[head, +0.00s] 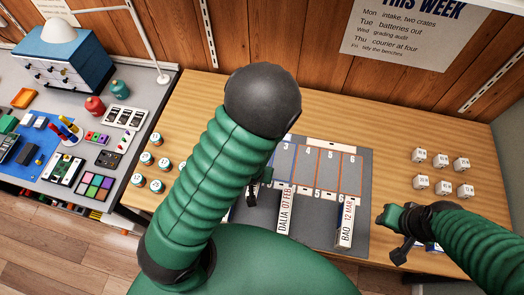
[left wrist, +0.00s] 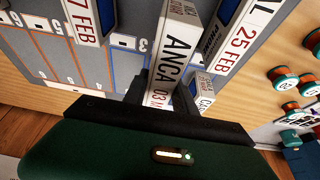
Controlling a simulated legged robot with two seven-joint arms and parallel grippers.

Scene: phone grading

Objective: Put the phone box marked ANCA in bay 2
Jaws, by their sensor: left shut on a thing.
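The phone box marked ANCA (left wrist: 174,45) is a white-edged box in the left wrist view. My left gripper (left wrist: 186,98) is shut on it, with a black finger at either side. In the head view my left arm covers the ANCA box, and only part of the left gripper (head: 256,188) shows above the grey mat. The grey mat (head: 353,140) has numbered bays; 3, 4, 5 and 6 are readable at the far row. Bay 2 is hidden behind my left arm. My right gripper (head: 393,233) hangs at the mat's right; its opening is unclear.
The DALIA box (head: 284,212) and the BAO box (head: 345,223) stand at the mat's near side. A 25 FEB box (left wrist: 238,42) is close beside the ANCA box. White cubes (head: 441,160) are at the right, small jars (head: 146,158) at the left. Upper bays 3 to 6 look empty.

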